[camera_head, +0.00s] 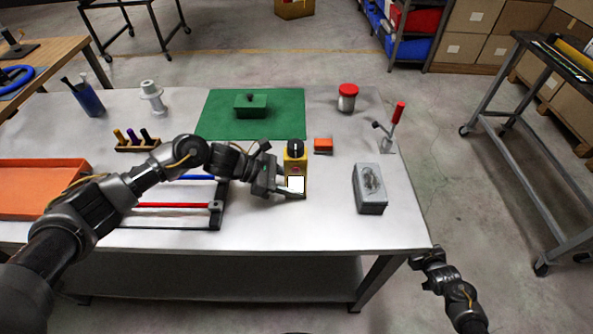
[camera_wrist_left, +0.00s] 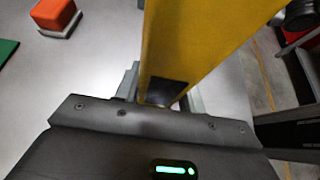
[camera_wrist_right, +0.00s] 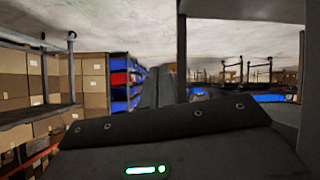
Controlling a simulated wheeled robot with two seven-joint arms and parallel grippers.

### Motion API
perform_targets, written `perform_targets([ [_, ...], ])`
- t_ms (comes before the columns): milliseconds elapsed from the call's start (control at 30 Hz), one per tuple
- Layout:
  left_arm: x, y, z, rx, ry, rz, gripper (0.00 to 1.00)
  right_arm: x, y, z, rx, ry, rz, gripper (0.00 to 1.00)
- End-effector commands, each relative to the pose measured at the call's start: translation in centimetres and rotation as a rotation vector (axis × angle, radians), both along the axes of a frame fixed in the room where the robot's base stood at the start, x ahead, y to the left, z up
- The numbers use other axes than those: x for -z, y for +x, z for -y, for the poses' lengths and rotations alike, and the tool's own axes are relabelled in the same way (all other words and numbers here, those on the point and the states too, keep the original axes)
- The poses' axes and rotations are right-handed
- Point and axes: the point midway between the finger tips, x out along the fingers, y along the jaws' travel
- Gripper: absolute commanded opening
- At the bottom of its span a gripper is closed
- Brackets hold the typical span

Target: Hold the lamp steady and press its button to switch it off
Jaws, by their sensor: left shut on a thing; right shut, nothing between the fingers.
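The yellow lamp (camera_head: 289,162) stands upright on the table with a black top and a bright white lit panel (camera_head: 295,185). A small reddish spot, possibly the button, shows above the panel. My left gripper (camera_head: 287,188) is shut on the lamp's lower part from the left. In the left wrist view the lamp's yellow body (camera_wrist_left: 195,40) fills the space ahead of the jaws. My right gripper (camera_head: 422,259) is shut and empty, off the table's front right corner, away from the lamp. The right wrist view shows no lamp.
An orange block (camera_head: 323,145) lies just right of the lamp. A grey box (camera_head: 369,190) sits farther right, near a red-handled lever (camera_head: 397,113). A red-lidded jar (camera_head: 347,98) and green mat (camera_head: 220,120) are behind. A frame with coloured rods (camera_head: 170,205) lies under my left arm.

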Motion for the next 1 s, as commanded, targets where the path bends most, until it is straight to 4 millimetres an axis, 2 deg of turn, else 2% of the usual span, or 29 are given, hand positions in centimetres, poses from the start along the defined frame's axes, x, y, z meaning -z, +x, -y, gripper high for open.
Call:
perform_targets([
  [33,0.0,0.0,0.0,0.0,0.001,-0.001,0.2,-2.1,1.7,0.8,-0.004,-0.01,0.049,0.0],
  [100,0.0,0.0,0.0,0.0,0.001,-0.001,0.2,-5.1,3.8,1.7,-0.015,-0.019,0.115,0.0],
  [167,0.0,0.0,0.0,0.0,0.001,-0.001,0.2,-7.7,5.5,2.5,-0.022,-0.03,0.171,0.0],
  [300,0.0,0.0,0.0,0.0,0.001,-0.001,0.2,-14.2,8.9,4.0,-0.047,-0.06,0.303,0.0],
  [367,0.0,0.0,0.0,0.0,0.001,0.0,0.2,-17.0,10.1,4.6,-0.06,-0.074,0.358,0.0],
  [500,0.0,0.0,0.0,0.0,0.001,0.0,0.2,-24.1,12.3,5.4,-0.099,-0.117,0.492,0.0],
  [633,0.0,0.0,0.0,0.0,0.001,0.0,0.2,-30.9,13.5,5.1,-0.151,-0.171,0.614,0.0],
  [733,0.0,0.0,0.0,0.0,0.001,0.0,0.2,-36.0,13.8,3.6,-0.212,-0.225,0.706,0.0],
  [800,0.1,0.0,0.0,0.0,0.001,0.0,0.2,-39.0,13.5,1.4,-0.271,-0.27,0.76,0.0],
  [867,0.1,0.0,0.0,0.0,0.001,0.0,0.2,-40.7,12.8,-1.3,-0.329,-0.309,0.792,0.0],
  [900,0.1,0.0,0.0,0.0,0.001,-0.001,0.2,-41.3,12.3,-3.4,-0.369,-0.331,0.807,0.0],
  [1000,0.1,0.0,0.0,0.0,0.001,-0.001,0.2,-41.7,10.6,-8.4,-0.46,-0.379,0.823,0.0],
])
